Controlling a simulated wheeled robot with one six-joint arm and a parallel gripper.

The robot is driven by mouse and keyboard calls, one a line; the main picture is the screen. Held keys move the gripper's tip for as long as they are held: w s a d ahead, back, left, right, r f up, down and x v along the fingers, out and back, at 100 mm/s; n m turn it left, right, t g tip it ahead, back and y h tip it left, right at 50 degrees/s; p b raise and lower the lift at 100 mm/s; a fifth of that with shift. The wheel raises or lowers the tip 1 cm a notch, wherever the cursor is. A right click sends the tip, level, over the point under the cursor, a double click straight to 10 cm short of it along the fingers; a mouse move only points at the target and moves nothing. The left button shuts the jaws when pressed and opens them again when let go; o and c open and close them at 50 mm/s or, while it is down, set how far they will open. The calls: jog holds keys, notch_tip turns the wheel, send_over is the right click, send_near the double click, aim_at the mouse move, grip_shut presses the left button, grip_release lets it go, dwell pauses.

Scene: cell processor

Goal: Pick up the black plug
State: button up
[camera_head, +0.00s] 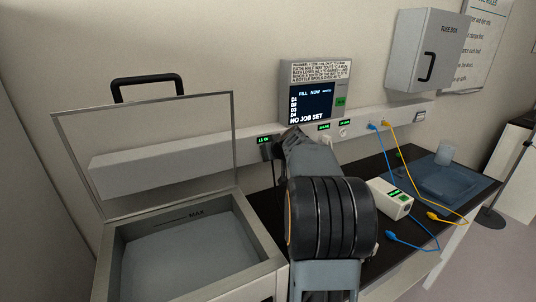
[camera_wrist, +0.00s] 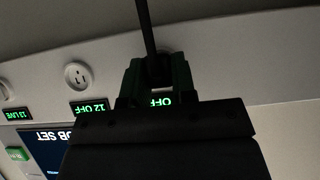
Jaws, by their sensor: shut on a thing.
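The black plug (camera_wrist: 158,70) shows as a dark shape between the fingers of my gripper (camera_wrist: 158,82) in the wrist view. My gripper is shut on it close to the white wall strip. Its black cord (camera_wrist: 146,25) runs up out of the wrist picture. In the head view the cord (camera_head: 274,175) hangs down beside the open bath. There my arm hides most of the gripper, and only dark parts show at the strip below a green label. Whether the plug's pins are in a socket cannot be told.
The wall strip carries an empty round socket (camera_wrist: 77,75) beside the gripper. A screen panel (camera_head: 313,103) is above. The open bath (camera_head: 190,245) stands left. A white block (camera_head: 390,199), blue and yellow cables and a blue tray (camera_head: 447,183) lie on the black bench to the right.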

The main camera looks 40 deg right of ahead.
jog(key=shift+r, duration=0.1)
notch_tip(320, 180, up, 12)
jog(key=s+a+b, duration=0.2)
jog(key=s+b, duration=0.4)
jog(key=s, duration=1.3)
jog(key=shift+s+a+f, duration=0.35)
jog(key=shift+s, duration=0.05)
jog(key=shift+o, duration=1.4)
grip_shut()
